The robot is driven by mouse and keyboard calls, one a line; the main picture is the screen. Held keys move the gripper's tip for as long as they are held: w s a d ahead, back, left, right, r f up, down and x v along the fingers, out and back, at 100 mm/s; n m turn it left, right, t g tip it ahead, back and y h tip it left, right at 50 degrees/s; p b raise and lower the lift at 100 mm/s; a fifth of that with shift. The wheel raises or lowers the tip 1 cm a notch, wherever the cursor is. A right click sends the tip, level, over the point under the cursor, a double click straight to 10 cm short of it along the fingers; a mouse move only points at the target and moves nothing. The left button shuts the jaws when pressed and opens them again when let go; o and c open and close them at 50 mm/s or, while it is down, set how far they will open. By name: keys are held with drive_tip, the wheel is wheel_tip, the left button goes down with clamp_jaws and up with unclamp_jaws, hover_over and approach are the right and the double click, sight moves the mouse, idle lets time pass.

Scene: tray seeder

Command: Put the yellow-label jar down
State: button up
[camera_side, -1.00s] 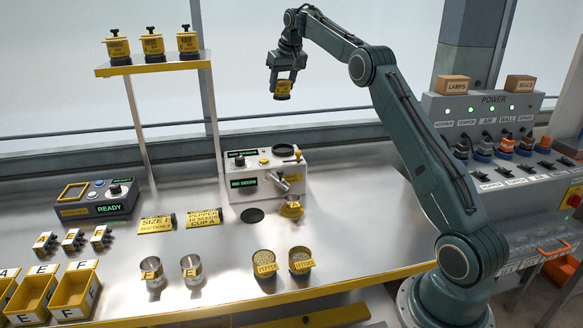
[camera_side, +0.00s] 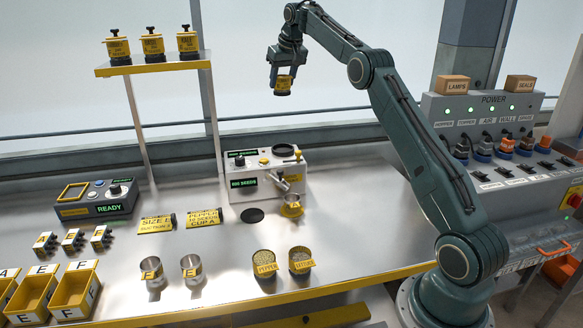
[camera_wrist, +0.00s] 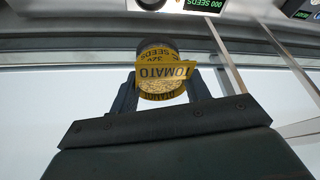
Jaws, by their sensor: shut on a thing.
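My gripper (camera_side: 285,78) is high above the back of the bench in the side view, with its jaws pointing down. It is shut on a jar (camera_side: 283,86) with a yellow label and a dark end. In the wrist view the jar (camera_wrist: 160,70) sits between the two fingers, its label reading TOMATO and seeds visible at one end. The jar is held in the air, well clear of the bench (camera_side: 345,200) and of the machine below.
A counter machine (camera_side: 268,172) with a small yellow cup (camera_side: 291,205) stands below. A shelf (camera_side: 150,66) at upper left holds three yellow-label jars. Two seed pots (camera_side: 264,262) and two metal cups (camera_side: 192,270) stand near the front. Bench right of the machine is clear.

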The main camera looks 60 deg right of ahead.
drive_tip(key=shift+s+a+f+n+y, duration=0.15)
drive_tip(key=shift+s+a+f+n, duration=0.05)
drive_tip(key=shift+s+n, duration=0.25)
drive_tip(key=shift+s+a+f+n+y, duration=0.2)
drive_tip(key=shift+s+n, duration=0.15)
drive_tip(key=shift+n, duration=0.2)
drive_tip(key=s+a+f+n+y, duration=0.4)
drive_tip(key=s+a+n, duration=0.5)
drive_tip(key=s+n, duration=0.3)
drive_tip(key=shift+s+f+g+y, duration=0.3)
drive_tip(key=shift+f+g+y, duration=0.1)
drive_tip(key=shift+f, duration=0.25)
drive_tip(key=s+a+f+n+g, duration=0.1)
drive_tip(key=s+a+f+n, duration=0.1)
drive_tip(key=s+a+n, duration=0.2)
drive_tip(key=s+a+f+n+g, duration=0.1)
drive_tip(key=s+a+n+g, duration=0.1)
drive_tip(key=s+a+n, duration=0.2)
drive_tip(key=s+a+f+n+g, duration=0.1)
drive_tip(key=s+a+f+n, duration=0.1)
drive_tip(key=s+a+n, duration=0.2)
drive_tip(key=shift+s+a+f+n+y, duration=0.1)
drive_tip(key=shift+s+a, duration=0.4)
drive_tip(key=shift+s, duration=0.45)
drive_tip(key=shift+s+a+f+n+y, duration=0.15)
drive_tip(key=shift+s+a, duration=0.3)
drive_tip(key=shift+s, duration=0.45)
drive_tip(key=shift+s+a+f+n+y, duration=0.1)
drive_tip(key=shift+s+a, duration=0.4)
drive_tip(key=shift+s, duration=0.45)
